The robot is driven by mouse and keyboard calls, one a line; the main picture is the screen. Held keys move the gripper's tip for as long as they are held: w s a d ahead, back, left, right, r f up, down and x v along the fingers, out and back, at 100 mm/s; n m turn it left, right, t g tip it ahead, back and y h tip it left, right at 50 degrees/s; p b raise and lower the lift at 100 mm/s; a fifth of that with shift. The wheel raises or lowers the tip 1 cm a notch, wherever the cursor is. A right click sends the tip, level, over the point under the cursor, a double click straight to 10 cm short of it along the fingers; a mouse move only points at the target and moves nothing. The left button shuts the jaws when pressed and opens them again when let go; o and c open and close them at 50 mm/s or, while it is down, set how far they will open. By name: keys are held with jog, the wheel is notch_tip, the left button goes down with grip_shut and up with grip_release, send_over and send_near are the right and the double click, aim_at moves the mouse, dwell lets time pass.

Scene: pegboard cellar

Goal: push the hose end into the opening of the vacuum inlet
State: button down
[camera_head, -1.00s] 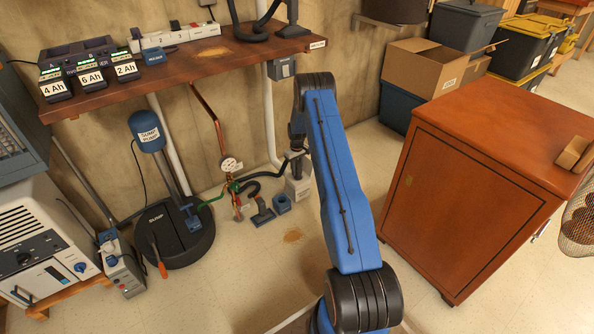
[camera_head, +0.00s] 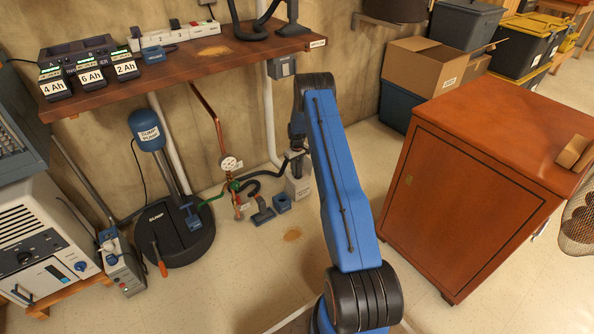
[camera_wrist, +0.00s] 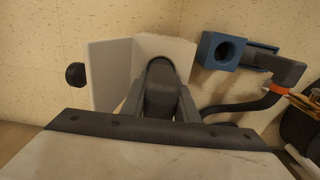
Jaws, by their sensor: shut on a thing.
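My gripper (camera_wrist: 161,105) is shut on a dark grey piece with a rounded end, which I take to be the hose end (camera_wrist: 159,82). It points at a pale box (camera_wrist: 112,65), which I take to be the vacuum body, and overlaps it in the wrist view. The vacuum inlet's opening is not visible; the held piece may cover it. I cannot tell whether the piece touches the box or is inside it.
A blue block with a round hole (camera_wrist: 222,52) sits right of the pale box, beside a dark floor nozzle (camera_wrist: 276,68) on a black hose. A black knob (camera_wrist: 76,76) sticks out at left. A wooden cabinet (camera_head: 470,205) stands right of my arm; a shelf (camera_head: 180,70) hangs above.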

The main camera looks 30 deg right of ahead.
aim_at(297, 162)
jog(key=shift+f, duration=0.45)
dwell(0.6)
dwell(0.6)
jog(key=c, duration=0.8)
grip_release()
jog(key=shift+r, duration=0.1)
jog(key=shift+r, duration=3.5)
